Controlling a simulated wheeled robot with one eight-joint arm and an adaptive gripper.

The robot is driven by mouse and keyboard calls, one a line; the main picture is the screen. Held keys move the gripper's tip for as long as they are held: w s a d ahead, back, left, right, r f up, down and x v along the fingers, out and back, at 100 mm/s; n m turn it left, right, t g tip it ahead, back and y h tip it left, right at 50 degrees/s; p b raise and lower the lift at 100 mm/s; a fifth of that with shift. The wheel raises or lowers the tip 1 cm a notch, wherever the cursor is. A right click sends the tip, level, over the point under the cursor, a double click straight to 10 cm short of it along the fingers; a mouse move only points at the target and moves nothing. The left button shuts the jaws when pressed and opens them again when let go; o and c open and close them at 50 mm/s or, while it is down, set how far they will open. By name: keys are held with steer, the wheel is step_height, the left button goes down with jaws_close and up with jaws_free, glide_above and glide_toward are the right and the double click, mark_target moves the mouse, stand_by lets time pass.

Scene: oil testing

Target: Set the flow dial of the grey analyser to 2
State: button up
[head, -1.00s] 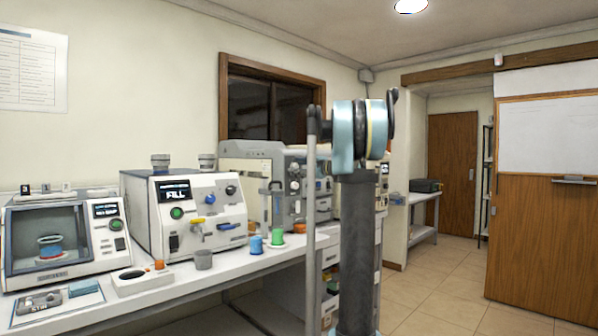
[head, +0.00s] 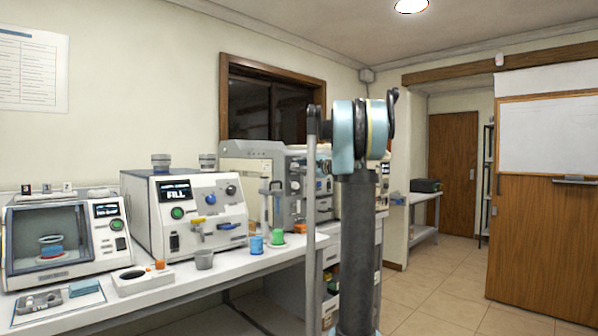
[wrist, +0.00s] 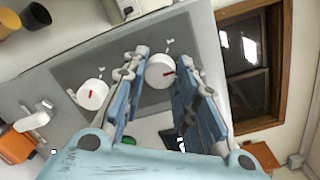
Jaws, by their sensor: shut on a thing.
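The grey analyser (head: 250,160) stands on the bench in the head view, its front partly hidden by my arm. The other dial (wrist: 92,94) is free, to the left. I cannot read any dial numbers or labels, so the setting is not clear. In the head view the gripper is mostly hidden behind my arm.
A white machine (head: 150,215) stands to the left of the analyser. The floor (head: 430,290) at the right is clear.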

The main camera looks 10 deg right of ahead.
steer(key=shift+f, duration=0.1)
steer(key=o, duration=1)
steer(key=shift+o, duration=0.2)
steer(key=v, duration=1.2)
steer(key=shift+f, duration=0.15)
